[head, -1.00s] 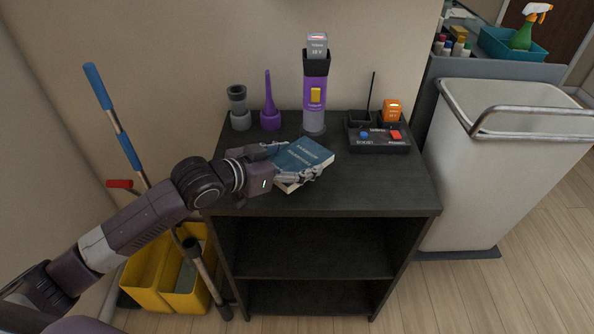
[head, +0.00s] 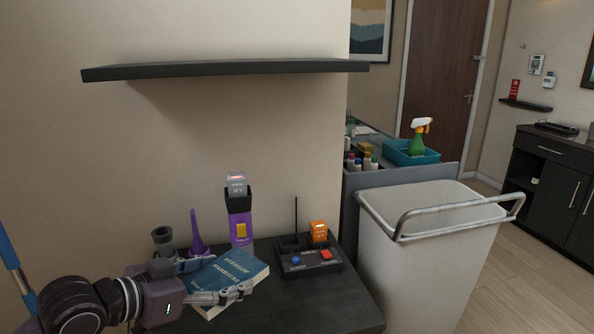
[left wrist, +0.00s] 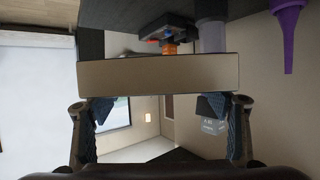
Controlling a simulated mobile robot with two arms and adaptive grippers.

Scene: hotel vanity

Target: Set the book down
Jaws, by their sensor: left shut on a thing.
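The blue book (head: 236,268) is in the grip of my left gripper (head: 228,277), with one finger on each side of it. In the head view it lies over the left part of the dark stand's top (head: 345,308), cover up, and hides the lower end of the purple vacuum. I cannot tell whether it touches the top. In the left wrist view the book (left wrist: 158,76) shows as a pale block edge across the fingers. My right gripper is not in view.
The purple vacuum (head: 240,225), a purple nozzle (head: 197,236), a grey attachment (head: 163,240) and a charger (head: 310,262) with an orange battery (head: 318,232) stand behind and beside the book. An empty wall shelf (head: 225,69) hangs above. A white cart (head: 425,260) stands right.

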